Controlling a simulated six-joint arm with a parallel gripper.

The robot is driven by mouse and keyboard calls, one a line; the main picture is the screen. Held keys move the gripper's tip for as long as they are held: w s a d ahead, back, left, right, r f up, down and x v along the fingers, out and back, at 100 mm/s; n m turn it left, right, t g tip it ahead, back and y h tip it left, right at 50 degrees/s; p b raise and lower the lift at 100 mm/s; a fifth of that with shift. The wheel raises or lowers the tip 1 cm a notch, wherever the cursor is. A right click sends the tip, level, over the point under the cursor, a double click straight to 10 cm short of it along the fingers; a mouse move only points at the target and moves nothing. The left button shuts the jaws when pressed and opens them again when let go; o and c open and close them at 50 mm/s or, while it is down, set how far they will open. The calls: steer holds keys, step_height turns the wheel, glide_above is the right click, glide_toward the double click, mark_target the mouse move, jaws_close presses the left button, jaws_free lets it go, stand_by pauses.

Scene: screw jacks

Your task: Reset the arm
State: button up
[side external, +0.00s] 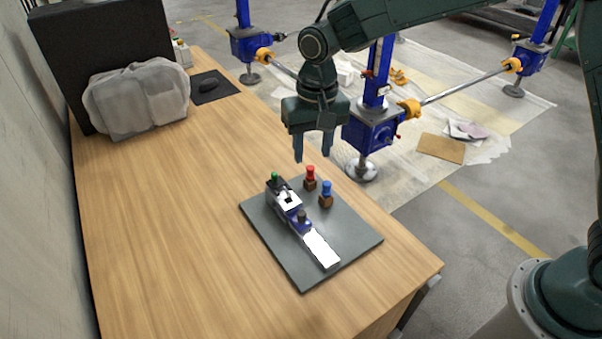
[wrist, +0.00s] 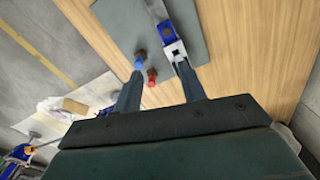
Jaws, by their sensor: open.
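My gripper (side external: 313,158) is open and empty, pointing down above the far edge of a grey board on the table; its two fingers (wrist: 160,85) also show apart in the wrist view. On the grey board (side external: 300,272) lies a blue and white device (side external: 290,205) with a green knob at its far end and a long white part at its near end. A red-topped peg (side external: 310,178) and a blue-topped peg (side external: 326,194) stand upright beside it on small brown blocks. In the wrist view the red peg (wrist: 152,77) and blue peg (wrist: 139,62) appear near the fingertips, with no contact that I can make out.
The wooden table (side external: 160,230) is clear to the left of the board. A black panel, a plastic-wrapped grey object (side external: 137,98) and a dark mouse on a pad (side external: 209,86) are at the back. Blue screw jacks (side external: 372,130) stand on the floor beyond the table.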

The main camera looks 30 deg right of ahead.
steer(key=s+d+r+n+t, duration=0.1)
steer(key=s+d+r+t, duration=0.1)
steer(key=s+d+r, duration=1)
steer(key=s+d+n+t, duration=0.1)
steer(key=s+d, duration=0.2)
steer(key=s, duration=0.5)
steer(key=s+d+r+t, duration=0.1)
steer(key=s+d+t, duration=0.1)
steer(key=s, duration=0.6)
steer(key=shift+d+n, duration=0.4)
steer(key=shift+d, duration=0.05)
